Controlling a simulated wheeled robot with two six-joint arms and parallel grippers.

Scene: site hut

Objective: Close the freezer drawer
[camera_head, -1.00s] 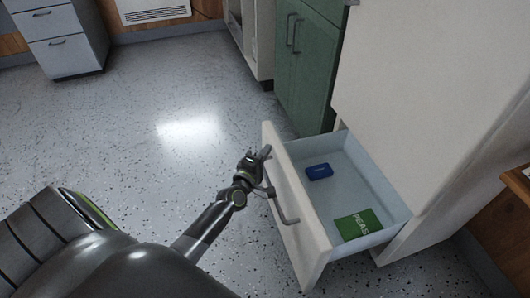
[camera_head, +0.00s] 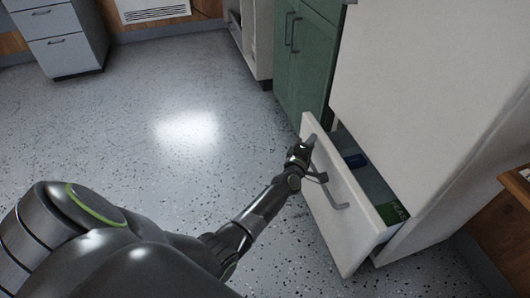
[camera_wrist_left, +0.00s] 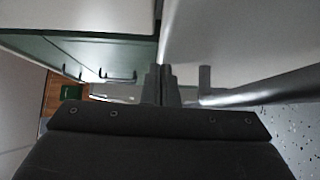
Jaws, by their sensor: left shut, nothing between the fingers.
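The white freezer drawer (camera_head: 341,205) sticks partly out of the white freezer (camera_head: 405,90) at the right of the head view. A grey bar handle (camera_head: 330,193) is on its front. Inside lie a blue pack (camera_head: 355,160) and a green pack of peas (camera_head: 392,212), both partly hidden by the drawer front. My left gripper (camera_head: 307,146) is shut and empty at the upper left part of the drawer front, beside the handle. In the left wrist view its closed fingers (camera_wrist_left: 161,85) show close to the grey handle (camera_wrist_left: 260,92). My right gripper is not in view.
A green cabinet (camera_head: 303,60) stands just beyond the freezer. A grey drawer unit (camera_head: 62,40) is at the far left, and a white wall heater (camera_head: 153,10) at the back. The speckled floor (camera_head: 130,130) left of the drawer is clear.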

